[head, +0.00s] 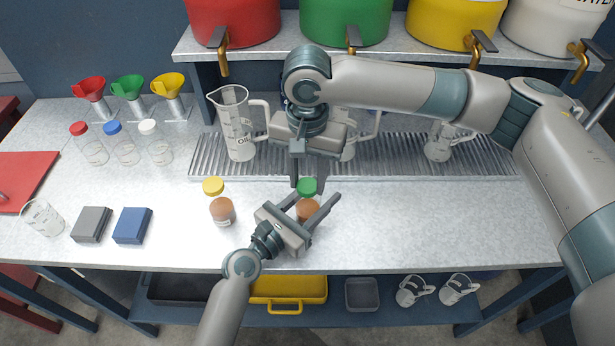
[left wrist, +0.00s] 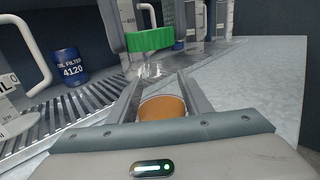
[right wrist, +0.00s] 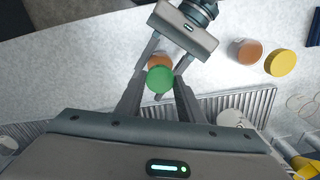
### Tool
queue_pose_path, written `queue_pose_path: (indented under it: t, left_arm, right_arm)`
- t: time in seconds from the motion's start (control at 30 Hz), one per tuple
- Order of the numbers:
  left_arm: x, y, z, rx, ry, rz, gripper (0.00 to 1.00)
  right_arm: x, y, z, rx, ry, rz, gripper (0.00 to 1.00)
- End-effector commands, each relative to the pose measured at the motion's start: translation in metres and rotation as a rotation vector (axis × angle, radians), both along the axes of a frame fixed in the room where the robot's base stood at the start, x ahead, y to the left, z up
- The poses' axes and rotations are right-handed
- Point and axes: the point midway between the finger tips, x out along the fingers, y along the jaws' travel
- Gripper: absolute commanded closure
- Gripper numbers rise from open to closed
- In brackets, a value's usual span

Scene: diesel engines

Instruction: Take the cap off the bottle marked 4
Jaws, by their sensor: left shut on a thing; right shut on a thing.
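A clear bottle with orange-brown contents (head: 308,211) stands upright on the bench, and its contents also show in the left wrist view (left wrist: 163,108). My left gripper (head: 322,204) is shut around its body from the front. The green cap (head: 307,186) is directly over this bottle and also shows in the right wrist view (right wrist: 160,79). My right gripper (head: 307,182) reaches down from above, shut on the green cap. I cannot tell whether the cap is still seated on the neck. A similar bottle (head: 222,211) with a yellow cap (head: 213,186) stands to the left.
Clear bottles with red (head: 79,129), blue (head: 112,127) and white caps stand at the left. A measuring jug (head: 237,125) stands on the ribbed drain tray (head: 400,160) behind the grippers. Grey (head: 92,224) and blue blocks (head: 133,225) lie front left. The bench's front right is clear.

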Motion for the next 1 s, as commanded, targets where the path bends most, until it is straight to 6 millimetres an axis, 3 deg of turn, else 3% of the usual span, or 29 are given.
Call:
queue_pose_path:
  t: [1.0]
  left_arm:
    - [-0.0004, -0.0003, -0.0004, 0.001, 0.001, -0.001, 1.0]
  right_arm:
    - [0.0004, 0.0005, 0.0011, 0.0, -0.001, 1.528, 0.92]
